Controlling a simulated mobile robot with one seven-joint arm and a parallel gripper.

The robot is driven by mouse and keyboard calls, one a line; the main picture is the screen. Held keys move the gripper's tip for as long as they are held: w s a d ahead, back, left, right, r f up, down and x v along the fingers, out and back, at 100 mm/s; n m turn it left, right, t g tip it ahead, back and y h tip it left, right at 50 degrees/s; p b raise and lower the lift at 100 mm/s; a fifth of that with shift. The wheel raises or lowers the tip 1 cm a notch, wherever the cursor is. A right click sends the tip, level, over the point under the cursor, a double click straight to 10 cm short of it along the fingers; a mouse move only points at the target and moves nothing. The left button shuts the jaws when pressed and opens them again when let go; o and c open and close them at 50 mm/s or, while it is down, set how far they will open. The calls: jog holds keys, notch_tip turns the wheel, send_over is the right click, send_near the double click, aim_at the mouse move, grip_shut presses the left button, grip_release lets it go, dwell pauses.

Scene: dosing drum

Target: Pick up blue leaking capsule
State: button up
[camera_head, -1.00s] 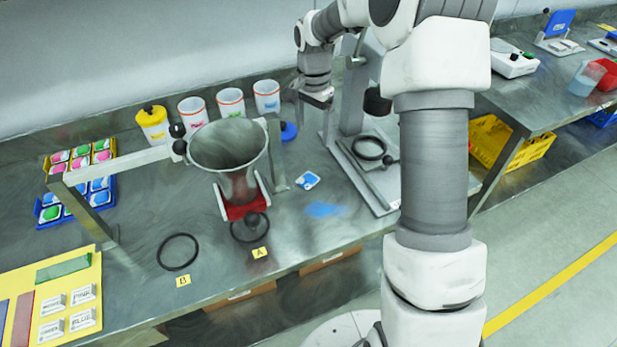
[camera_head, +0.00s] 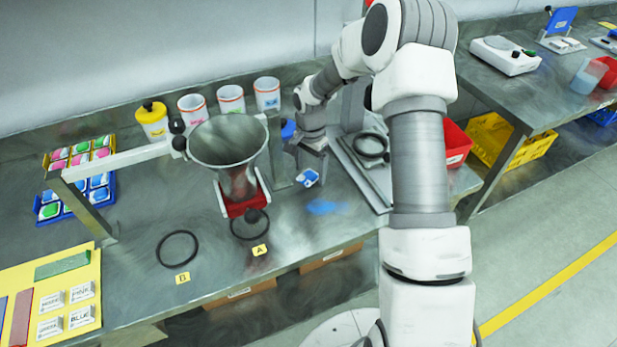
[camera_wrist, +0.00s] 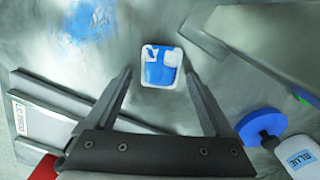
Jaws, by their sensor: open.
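The blue leaking capsule (camera_head: 308,178) lies on the metal bench, right of the funnel stand. It is a small white-edged pack with a blue middle, and it also shows in the wrist view (camera_wrist: 161,68). A blue smear (camera_head: 325,207) lies on the bench near it, also at the upper left of the wrist view (camera_wrist: 82,22). My gripper (camera_wrist: 158,82) is open and empty, with its two fingers apart on either side of the capsule's near end in the picture. In the head view my gripper (camera_head: 311,160) is close above the capsule. Contact cannot be told.
A funnel (camera_head: 228,142) on a stand is left of the capsule. A bottle labelled BLUE (camera_wrist: 298,158) with a blue cap is close at the right in the wrist view. A scale-like stand (camera_head: 368,180) is to the right. Several white tubs (camera_head: 231,99) stand behind.

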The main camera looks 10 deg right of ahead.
jog(key=shift+f, duration=0.2)
grip_shut()
dwell(0.3)
